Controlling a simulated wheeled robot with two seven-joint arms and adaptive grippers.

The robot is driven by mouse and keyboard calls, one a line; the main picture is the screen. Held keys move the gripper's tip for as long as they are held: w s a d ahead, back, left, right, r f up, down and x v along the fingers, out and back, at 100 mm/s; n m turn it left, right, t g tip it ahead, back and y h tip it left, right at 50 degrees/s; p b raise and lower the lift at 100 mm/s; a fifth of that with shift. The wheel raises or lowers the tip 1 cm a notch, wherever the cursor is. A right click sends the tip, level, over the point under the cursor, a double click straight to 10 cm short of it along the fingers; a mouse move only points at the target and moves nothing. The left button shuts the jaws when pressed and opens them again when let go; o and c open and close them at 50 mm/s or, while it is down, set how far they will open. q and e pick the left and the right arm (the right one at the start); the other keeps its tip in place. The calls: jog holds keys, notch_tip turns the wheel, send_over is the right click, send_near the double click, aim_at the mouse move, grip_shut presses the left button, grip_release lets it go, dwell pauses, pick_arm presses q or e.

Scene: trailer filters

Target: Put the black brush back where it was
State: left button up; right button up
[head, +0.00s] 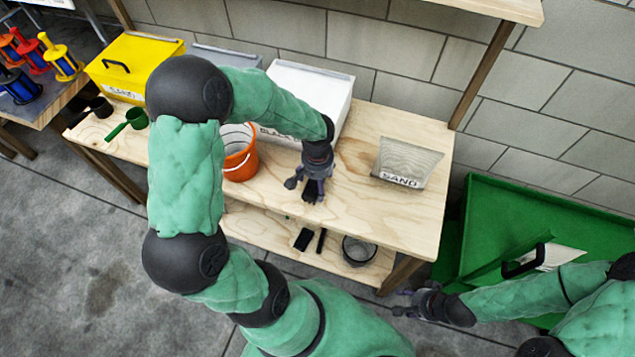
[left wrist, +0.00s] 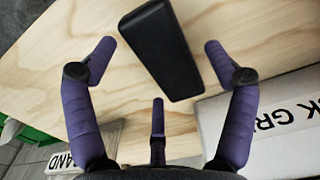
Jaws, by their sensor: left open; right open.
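A black oblong block, seemingly the black brush (left wrist: 161,48), lies on the wooden table top in the left wrist view. In the head view, a dark shape under my left gripper (head: 307,190) seems to be the same object, largely hidden by the fingers. My left gripper is open above it; in the left wrist view its purple fingers (left wrist: 160,65) stand apart on either side, with the block between and beyond them. I cannot tell whether they touch it. My right gripper (head: 405,302) is open and empty, low in front of the table's right end.
The lower shelf (head: 270,228) holds two dark items (head: 304,239) and a round container (head: 358,250). A green bin (head: 520,215) is at right.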

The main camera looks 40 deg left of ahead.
pick_arm(q)
notch_tip(320, 180, up, 10)
jog(key=p, duration=0.3)
